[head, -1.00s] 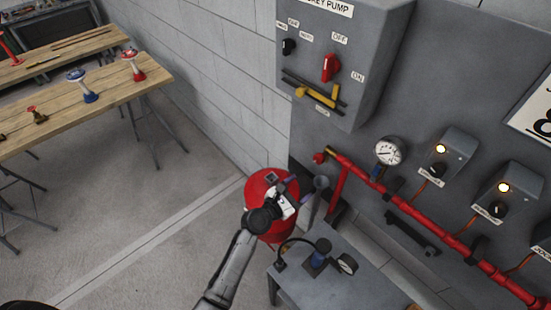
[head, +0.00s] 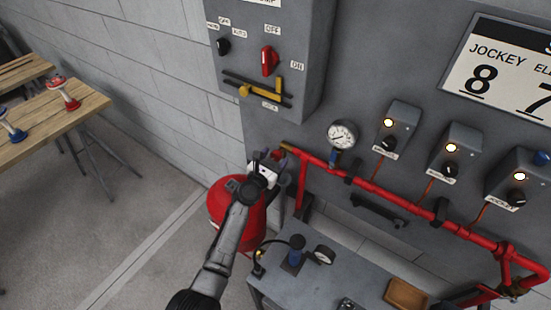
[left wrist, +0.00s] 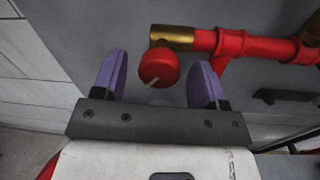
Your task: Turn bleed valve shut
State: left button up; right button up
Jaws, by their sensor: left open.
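The bleed valve is a round red knob (left wrist: 159,68) with a pale line on its face, in front of a brass fitting (left wrist: 172,38) at the left end of the red pipe. In the head view the knob (head: 277,154) is partly hidden by my left gripper (head: 272,164). In the left wrist view my left gripper (left wrist: 161,63) is open, with its purple fingers on either side of the knob and visible gaps on both sides. I cannot tell whether the fingertips reach its depth. My right gripper is not in view.
The red pipe (head: 375,190) runs right along the grey panel, below a gauge (head: 342,135) and several switch boxes. A grey control box (head: 255,60) is above left. A red tank (head: 232,205) and a grey bench (head: 290,285) are below.

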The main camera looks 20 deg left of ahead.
pick_arm(q)
jog(key=shift+w, duration=0.6)
jog(key=shift+d, duration=0.1)
jog(key=c, duration=0.9)
